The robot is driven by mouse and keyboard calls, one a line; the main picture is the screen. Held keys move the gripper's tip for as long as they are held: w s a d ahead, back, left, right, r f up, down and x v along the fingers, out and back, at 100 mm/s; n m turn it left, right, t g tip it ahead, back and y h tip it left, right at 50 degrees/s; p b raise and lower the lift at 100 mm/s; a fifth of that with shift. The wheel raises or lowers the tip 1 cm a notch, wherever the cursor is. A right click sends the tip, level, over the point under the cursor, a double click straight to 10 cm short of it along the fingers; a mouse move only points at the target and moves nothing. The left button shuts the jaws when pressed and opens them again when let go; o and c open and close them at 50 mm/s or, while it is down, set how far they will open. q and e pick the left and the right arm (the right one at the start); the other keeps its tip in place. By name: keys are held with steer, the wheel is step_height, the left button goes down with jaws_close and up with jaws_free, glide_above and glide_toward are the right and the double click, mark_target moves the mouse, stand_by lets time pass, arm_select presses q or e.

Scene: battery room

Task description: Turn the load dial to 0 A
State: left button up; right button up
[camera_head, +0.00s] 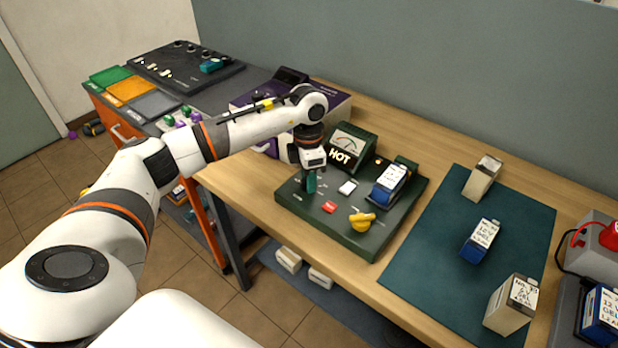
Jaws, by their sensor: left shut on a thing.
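The dark green load tester (318,217) lies on the wooden table. My left gripper (310,186) points down at its left part, with its fingers shut on what appears to be the load dial. The fingers hide most of the dial, so I cannot read its setting. A yellow knob (362,221) sits at the tester's front right, clear of the gripper. My right gripper is not in view.
A blue and white battery (389,183) sits in the tester's right side. A red button (329,207) and a white switch (348,187) are near the gripper. Several batteries stand on the teal mat (418,272). A purple device (334,104) is behind my left arm.

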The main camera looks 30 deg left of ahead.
arm_select(q)
steer(key=n, duration=0.4)
steer(key=shift+n, duration=0.3)
steer(key=n, duration=0.4)
steer(key=shift+r+n+t, duration=0.1)
steer(key=shift+n+t, duration=0.2)
steer(key=o, duration=1)
steer(key=shift+c, duration=0.2)
steer(key=shift+b, duration=0.3)
step_height(320, 180, up, 12)
steer(key=b, duration=0.2)
steer(key=shift+a, duration=0.35)
